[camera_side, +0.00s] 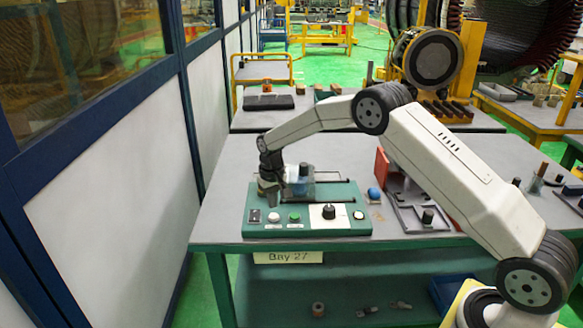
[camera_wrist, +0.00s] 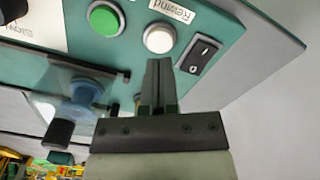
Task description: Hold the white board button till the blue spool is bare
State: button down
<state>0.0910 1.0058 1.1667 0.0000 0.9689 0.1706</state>
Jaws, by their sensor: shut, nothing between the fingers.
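The white button (camera_wrist: 158,38), labelled "Rewind", sits on the green board (camera_wrist: 225,38); in the side view the same button (camera_side: 273,217) is at the board's front left. My gripper (camera_wrist: 160,62) is shut and empty. Its fingertips appear just short of the button's near edge in the wrist view; I cannot tell whether they touch it. In the side view my gripper (camera_side: 269,198) points down over the board's left part, behind the button. The blue spool (camera_wrist: 86,94) is behind a clear cover; it also shows in the side view (camera_side: 300,184). Whether wire is on it is too small to tell.
A green button (camera_wrist: 104,18) is beside the white one, and a black rocker switch (camera_wrist: 199,53) is on its other side. A black knob (camera_side: 329,211) is further right. A blue ball-like part (camera_side: 374,193) and a grey tray (camera_side: 415,212) lie right of the board.

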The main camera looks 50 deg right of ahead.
jog(key=shift+r, duration=1.8)
jog(key=shift+s+a+r, duration=0.25)
jog(key=shift+s+r, duration=0.2)
jog(key=shift+s, duration=0.25)
jog(key=s+a+r+n+t, duration=0.1)
jog(key=s+a, duration=0.1)
jog(key=s, duration=1.2)
jog(key=s+a+r+n+t, duration=0.1)
jog(key=s+a+r+n, duration=0.1)
jog(key=s, duration=1.2)
jog(key=shift+s+a+t, duration=0.25)
jog(key=shift+a+t, duration=0.05)
jog(key=shift+a, duration=0.1)
